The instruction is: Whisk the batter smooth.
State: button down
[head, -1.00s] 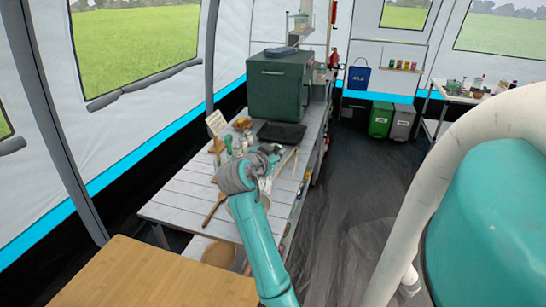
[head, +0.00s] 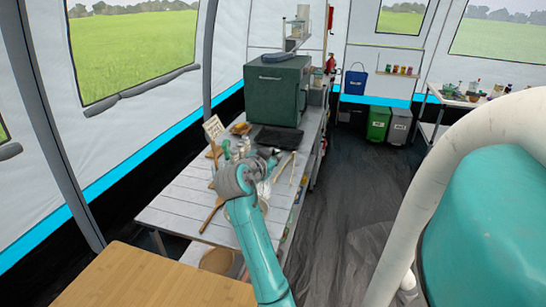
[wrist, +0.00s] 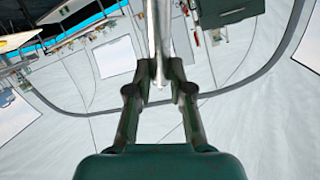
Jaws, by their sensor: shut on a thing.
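In the wrist view my gripper (wrist: 160,76) is shut on a slim, shiny metal shaft (wrist: 158,35), which looks like the whisk's handle. The shaft runs up out of the picture, so its far end is hidden. In the head view my arm reaches over the near part of the white slatted table (head: 178,212), and its wrist covers the gripper. A pale, partly hidden shape shows just right of my wrist; I cannot tell whether it is a bowl or the whisk. No batter is visible.
A wooden spoon (head: 211,216) lies left of my arm. A dark green box (head: 277,90) and a black flat slab (head: 279,137) stand farther back on the table. A wooden top (head: 150,280) is in front. The floor (head: 345,200) to the right is clear.

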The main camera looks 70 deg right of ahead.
jog(key=shift+r, duration=2.45)
jog(key=shift+w, duration=0.1)
